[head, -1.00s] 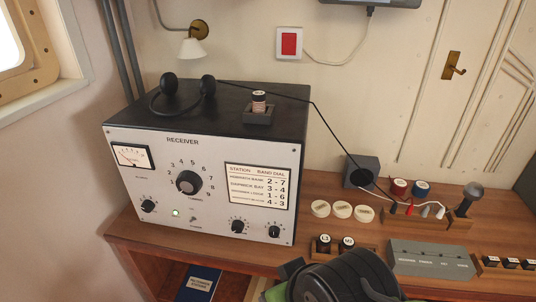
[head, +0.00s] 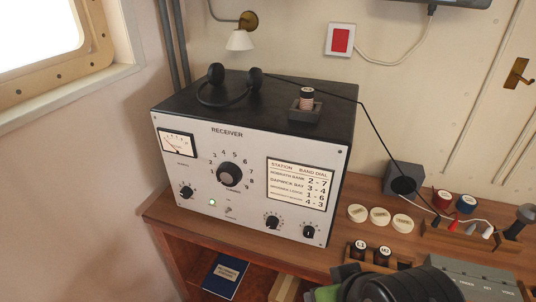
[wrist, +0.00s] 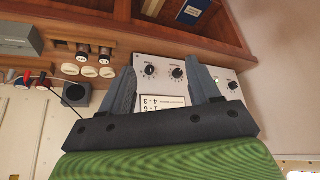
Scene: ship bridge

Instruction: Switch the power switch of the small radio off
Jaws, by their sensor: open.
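The radio is a black box with a pale front marked RECEIVER (head: 246,160), standing on the wooden desk at centre. In the wrist view the radio front (wrist: 160,85) shows upside down beyond my gripper (wrist: 163,70), which is open and empty. The fingers are apart from the front, and the right finger seems to hide the switch there.
Knobs flank the switch: one at left (head: 187,192), two at right (head: 273,222). Headphones (head: 225,85) lie on the radio. White discs (head: 380,216), dark stamps (head: 383,256) and a grey box (head: 470,275) crowd the desk at right. A blue book (head: 225,276) is on the shelf below.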

